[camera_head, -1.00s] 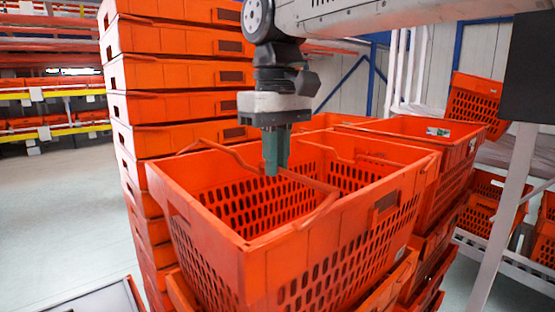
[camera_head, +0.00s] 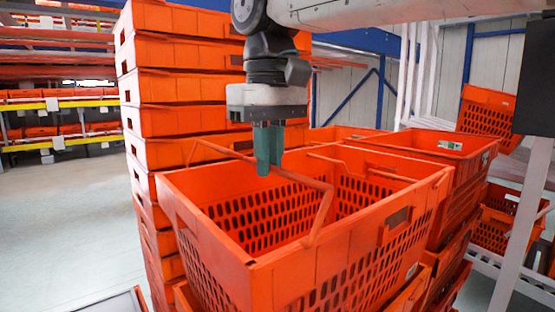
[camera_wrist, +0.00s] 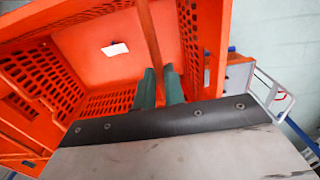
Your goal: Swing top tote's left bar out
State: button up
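The top tote (camera_head: 281,276) is orange with slotted walls, stands in front of me and is open at the top. Its left bar (camera_head: 306,182) is a thin orange bail standing raised over the left part of the opening. My gripper (camera_head: 268,162) points down at the middle of this bar, its green fingers close together. In the wrist view the bar (camera_wrist: 150,35) runs in between the fingertips (camera_wrist: 159,68), which look closed on it. The fingers hide the gripped stretch. The right bar (camera_head: 355,169) lies near the tote's far right side.
A tall stack of orange totes (camera_head: 185,88) rises close behind on the left. Another tote (camera_head: 440,146) adjoins at the back right. A white post (camera_head: 522,230) stands at the right. Open floor (camera_head: 60,215) lies to the left.

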jog(key=shift+s+a+r, duration=0.2)
jog(key=shift+a, duration=0.15)
jog(key=shift+s+a, duration=0.7)
jog(key=shift+a, duration=0.35)
jog(key=shift+s+a+f, duration=0.2)
jog(key=shift+s+a, duration=0.15)
jog(key=shift+a, duration=0.2)
jog(key=shift+s+a+f, duration=0.15)
jog(key=shift+s+a, duration=0.2)
jog(key=shift+a, duration=0.15)
